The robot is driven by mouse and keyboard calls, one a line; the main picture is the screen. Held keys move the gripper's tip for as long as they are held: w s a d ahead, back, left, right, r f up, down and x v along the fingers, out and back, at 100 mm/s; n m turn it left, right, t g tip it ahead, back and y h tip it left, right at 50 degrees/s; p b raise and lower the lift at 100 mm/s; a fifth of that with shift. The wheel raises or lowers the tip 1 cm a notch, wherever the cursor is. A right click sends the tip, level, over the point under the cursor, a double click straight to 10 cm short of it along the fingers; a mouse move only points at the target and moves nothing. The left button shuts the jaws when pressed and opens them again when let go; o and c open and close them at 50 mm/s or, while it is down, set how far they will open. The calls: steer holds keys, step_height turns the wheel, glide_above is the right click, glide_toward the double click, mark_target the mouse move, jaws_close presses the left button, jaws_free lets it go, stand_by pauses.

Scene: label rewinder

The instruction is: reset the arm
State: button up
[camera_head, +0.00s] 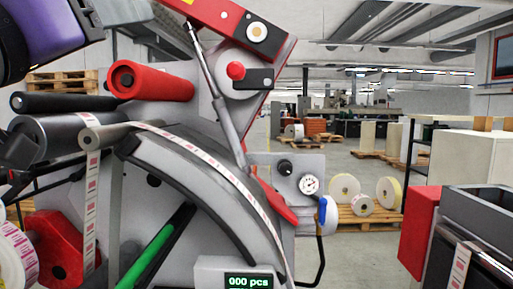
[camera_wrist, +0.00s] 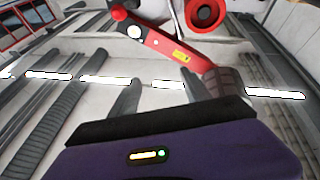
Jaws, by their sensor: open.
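My gripper (camera_wrist: 174,88) shows in the wrist view beyond its purple body, which carries a small lit indicator. Its fingers stand apart, with nothing seen between them. The right finger is dark and ribbed, and the left one is hard to pick out against the ceiling. In the head view, a purple and black part of my arm (camera_head: 62,28) fills the upper left corner; the fingers cannot be made out there. A red lever arm (camera_head: 222,18) of the label rewinder runs across the top, and it also shows above my gripper in the wrist view (camera_wrist: 160,42).
The rewinder's red roller (camera_head: 152,81) and dark rollers lie below my arm. A label web (camera_head: 215,165) runs over the curved grey guide. A counter display (camera_head: 249,281) reads 000 pcs.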

steer(key=w+a+f+n+t+y, duration=0.1)
steer(key=w+a+f+n+y, duration=0.2)
steer(key=f+n+y, duration=0.5)
steer(key=s+d+f+n+g+y+b, duration=0.1)
steer(key=s+d+f+y, duration=0.2)
steer(key=f, duration=1.3)
steer(key=d+f+n+g+y, duration=0.1)
steer(key=d+f+g+y, duration=0.35)
steer(key=f, duration=1.15)
steer(key=s+d+f+m+t+h+b, duration=0.1)
steer(key=s+d+f+m+h, duration=0.1)
steer(key=s+d+f, duration=0.55)
steer(key=s+d+f+m+t+h, duration=0.1)
steer(key=s+d+f+m+h, duration=0.1)
steer(key=s+d+f, duration=0.55)
steer(key=s+d+f+m+g+h, duration=0.2)
steer(key=s+d+f+m+h, duration=0.1)
steer(key=s+d, duration=0.5)
steer(key=s+d+f+m+g+h+b, duration=0.1)
steer(key=s+d+f+m+g+h, duration=0.1)
steer(key=s+d+f, duration=0.5)
steer(key=s+d+m+h, duration=0.1)
steer(key=s+d+h, duration=0.1)
steer(key=shift+s+d+f+g+h, duration=0.2)
steer(key=shift+d+f+g+h, duration=0.05)
steer(key=shift+f+g+h, duration=0.1)
steer(key=shift+r, duration=0.1)
